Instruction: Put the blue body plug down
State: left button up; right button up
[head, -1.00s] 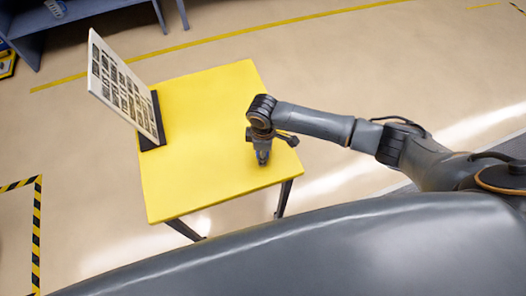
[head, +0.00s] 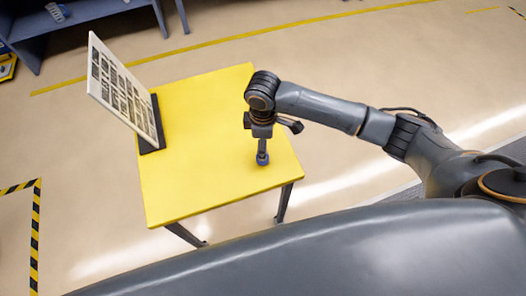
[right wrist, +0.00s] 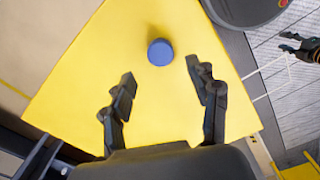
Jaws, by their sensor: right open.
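The blue body plug (head: 262,158) stands on the yellow table near its right edge. In the right wrist view the blue plug (right wrist: 160,53) shows as a round blue disc on the yellow top, beyond the fingertips and apart from them. My right gripper (head: 262,147) is above the plug in the head view. In the right wrist view my right gripper (right wrist: 163,83) is open, with its two dark fingers spread and nothing between them. At the right edge of that view, a small dark gripper, apparently my left one (right wrist: 291,43), shows; its finger state is unclear.
The yellow table (head: 195,185) is mostly bare. A white board with dark printed panels (head: 122,88) stands in a black base (head: 153,125) on its left side. A blue-grey bench (head: 95,12) is at the back left. Yellow floor lines run around the area.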

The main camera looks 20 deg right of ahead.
jog(key=shift+r, duration=2.05)
